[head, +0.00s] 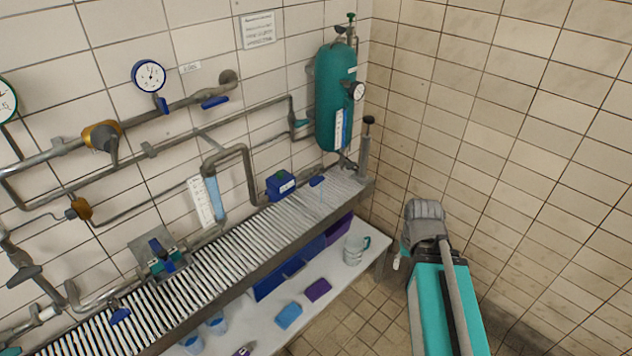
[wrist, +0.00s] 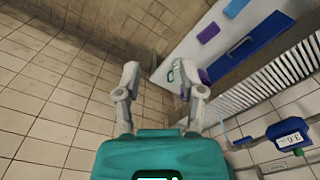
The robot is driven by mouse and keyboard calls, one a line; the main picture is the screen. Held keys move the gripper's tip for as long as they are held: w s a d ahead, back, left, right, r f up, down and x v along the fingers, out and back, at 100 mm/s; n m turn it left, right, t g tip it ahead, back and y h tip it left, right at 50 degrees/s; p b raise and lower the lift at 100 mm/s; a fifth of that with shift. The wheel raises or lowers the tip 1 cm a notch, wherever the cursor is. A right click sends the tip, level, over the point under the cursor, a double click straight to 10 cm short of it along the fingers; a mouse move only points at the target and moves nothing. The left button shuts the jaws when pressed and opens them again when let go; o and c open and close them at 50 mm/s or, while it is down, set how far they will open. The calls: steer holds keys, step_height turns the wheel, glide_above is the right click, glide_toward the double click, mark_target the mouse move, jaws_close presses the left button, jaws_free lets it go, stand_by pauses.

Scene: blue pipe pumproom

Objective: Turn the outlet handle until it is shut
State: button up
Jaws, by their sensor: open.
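Several blue lever handles show in the head view: one on the upper pipe (head: 213,102), one below the round gauge (head: 161,103), one by the blue meter (head: 317,181) and one low on the left (head: 120,315).
A slatted metal rack (head: 215,265) runs along the wall below the pipes. A white lower shelf (head: 335,285) holds a mug (head: 355,250), sponges and a blue bin. The tiled right wall is bare.

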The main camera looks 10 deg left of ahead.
steer(key=w+a+f+t+y+b, duration=0.2)
steer(key=w+a+f+y+b, duration=0.2)
steer(key=w+a+f+b, duration=0.35)
steer(key=m+t+y+b, duration=0.8)
steer(key=t+y+b, duration=0.15)
steer(key=b, duration=1.05)
glide_toward(314, 178)
steer(key=v, duration=0.4)
steer(key=shift+w+f+g+y, duration=0.2)
steer(key=shift+f+g+y, duration=0.05)
steer(key=shift+f, duration=0.1)
steer(key=shift+x, duration=6.9)
